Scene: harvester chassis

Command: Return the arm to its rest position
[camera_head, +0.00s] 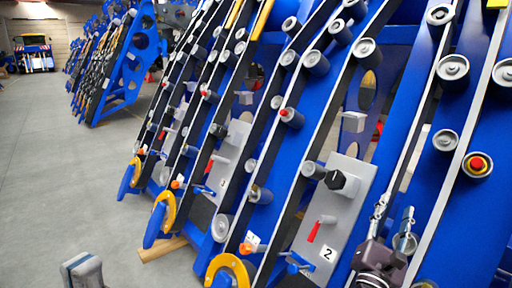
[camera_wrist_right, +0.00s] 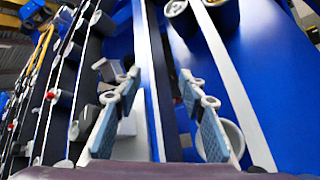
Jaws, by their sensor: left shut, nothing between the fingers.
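My right gripper (camera_head: 393,214) is at the lower right of the head view, in front of the blue chassis (camera_head: 405,85). Its fingers point up and stand apart. The right wrist view shows the same gripper (camera_wrist_right: 158,82) with a clear gap between its two blue-padded fingers and nothing held. A blue panel and a pale rail lie behind the gap; I cannot tell the distance to them. My left gripper (camera_head: 84,270) is at the lower left edge of the head view, over the grey floor. It is shut and empty, and only its grey end shows.
A grey plate marked 2 (camera_head: 318,225) with a black knob (camera_head: 342,183) and a red-handled lever (camera_head: 315,230) is left of my right gripper. A red button (camera_head: 477,164) is at the right. Yellow hooks (camera_head: 233,268) line the chassis's lower edge. Floor (camera_head: 50,170) at left is clear.

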